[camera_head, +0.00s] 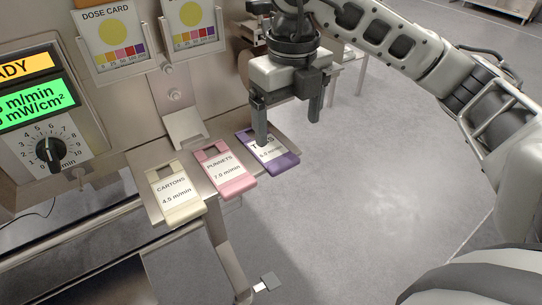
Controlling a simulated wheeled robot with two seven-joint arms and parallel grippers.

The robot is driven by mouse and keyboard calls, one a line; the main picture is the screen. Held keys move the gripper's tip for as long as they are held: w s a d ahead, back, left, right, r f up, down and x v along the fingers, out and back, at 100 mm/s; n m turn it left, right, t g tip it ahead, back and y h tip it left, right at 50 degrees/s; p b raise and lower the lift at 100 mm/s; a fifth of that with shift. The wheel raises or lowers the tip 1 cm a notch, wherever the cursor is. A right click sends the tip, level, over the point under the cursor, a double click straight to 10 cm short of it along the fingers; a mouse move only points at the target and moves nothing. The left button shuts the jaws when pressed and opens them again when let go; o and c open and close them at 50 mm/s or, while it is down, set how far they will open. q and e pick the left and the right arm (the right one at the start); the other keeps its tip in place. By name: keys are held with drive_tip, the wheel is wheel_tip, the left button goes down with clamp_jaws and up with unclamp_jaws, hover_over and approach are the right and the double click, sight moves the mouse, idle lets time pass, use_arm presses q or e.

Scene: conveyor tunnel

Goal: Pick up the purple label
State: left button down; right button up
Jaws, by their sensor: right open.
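The purple label (281,160) is a tag with a white face and purple ends, lying at the right end of a small metal shelf. Its printed word is partly hidden by a finger of my right gripper. My right gripper (289,128) points down above the purple label, its two fingers apart with nothing between them. The left finger overlaps the label in the picture, and I cannot tell whether it touches. The right finger hangs to the right of it. My left gripper is not in view.
A pink label (237,184) and a cream label (185,211) lie to the left on the metal shelf (150,204). A control panel with a dial (50,152) stands at the left. Dose cards (118,40) hang behind. Open floor lies right of the shelf.

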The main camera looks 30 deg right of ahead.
sight(284, 162)
drive_tip(key=f, duration=0.8)
drive_tip(key=shift+a+f, duration=0.1)
drive_tip(key=shift+a, duration=0.1)
drive_tip(key=c, duration=1)
